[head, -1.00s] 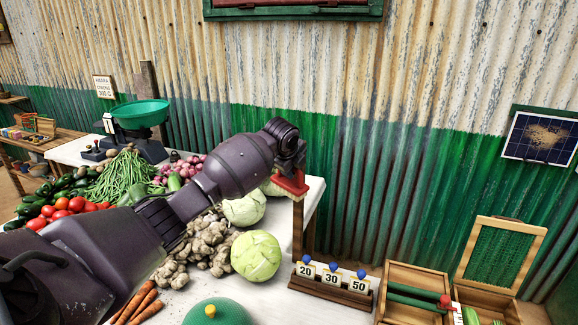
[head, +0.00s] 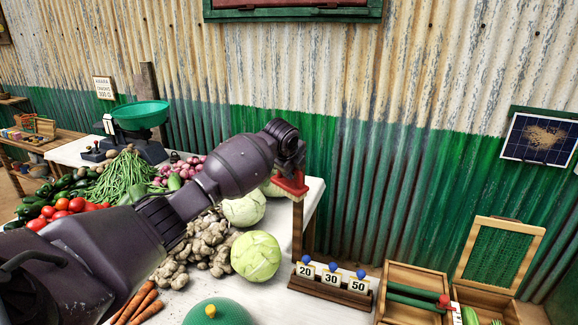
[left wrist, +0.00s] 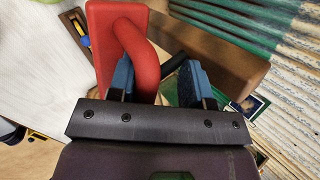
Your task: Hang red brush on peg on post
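The red brush (head: 292,184) is at the top of the brown wooden post (head: 298,225), at the table's right end in the head view. In the left wrist view the red brush (left wrist: 118,25) shows its flat body and curved handle, with the post (left wrist: 228,72) beside it. My left gripper (left wrist: 157,80) has its blue fingers apart around the handle. The handle lies by the left finger, and a gap shows before the right one. In the head view my left gripper (head: 291,165) is just above the brush. My right gripper is not in view.
Cabbages (head: 256,256), ginger and other vegetables crowd the white table (head: 312,200) under my left arm. A price-tag holder (head: 331,282) and an open wooden box (head: 412,290) stand at the lower right. A corrugated wall (head: 390,190) closes off the back.

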